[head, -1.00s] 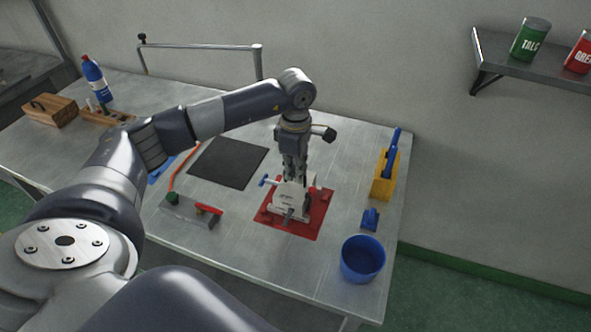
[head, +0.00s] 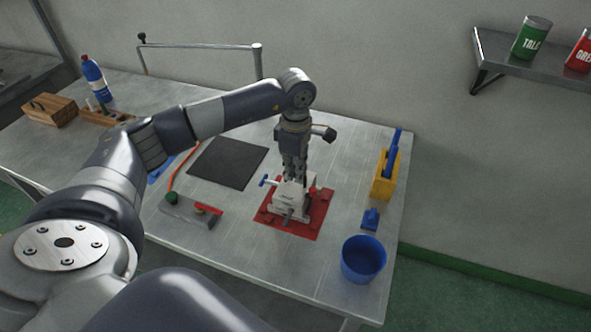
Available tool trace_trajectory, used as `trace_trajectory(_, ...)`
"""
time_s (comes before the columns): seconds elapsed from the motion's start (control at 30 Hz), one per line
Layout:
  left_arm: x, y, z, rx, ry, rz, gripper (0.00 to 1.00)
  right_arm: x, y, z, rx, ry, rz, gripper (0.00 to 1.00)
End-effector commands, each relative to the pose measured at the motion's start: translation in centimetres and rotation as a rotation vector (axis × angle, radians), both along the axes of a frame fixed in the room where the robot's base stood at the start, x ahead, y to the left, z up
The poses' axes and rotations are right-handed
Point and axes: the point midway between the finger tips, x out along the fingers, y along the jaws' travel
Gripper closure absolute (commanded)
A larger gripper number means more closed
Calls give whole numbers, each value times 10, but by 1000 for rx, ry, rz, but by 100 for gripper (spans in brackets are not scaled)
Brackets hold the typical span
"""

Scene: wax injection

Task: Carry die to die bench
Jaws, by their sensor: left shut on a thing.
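The die (head: 287,204) is a pale grey block with a blue-handled screw on its left side and a dark stub at its front. It is at the red plate (head: 304,227) on the metal bench (head: 335,170). My left gripper (head: 292,178) points straight down over the die and is shut on it; its fingertips are partly hidden against the die. I cannot tell whether the die touches the red plate. My right gripper is not in view.
A dark mat (head: 228,163) lies left of the red plate. A grey block with a red lever (head: 192,211) is nearer the front. A blue cup (head: 363,259), a small blue piece (head: 370,219) and a yellow holder (head: 385,178) stand on the right. A blue bottle (head: 96,80) stands far left.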

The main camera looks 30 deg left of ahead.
Motion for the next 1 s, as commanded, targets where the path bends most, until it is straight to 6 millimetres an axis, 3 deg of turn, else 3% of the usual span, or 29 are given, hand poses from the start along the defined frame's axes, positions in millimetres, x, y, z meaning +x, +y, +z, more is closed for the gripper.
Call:
trace_trajectory(0.97,2,0,-18,-2,-6,1,100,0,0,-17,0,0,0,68)
trace_trajectory(1.0,2,0,-17,-2,-7,1,86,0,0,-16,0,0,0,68)
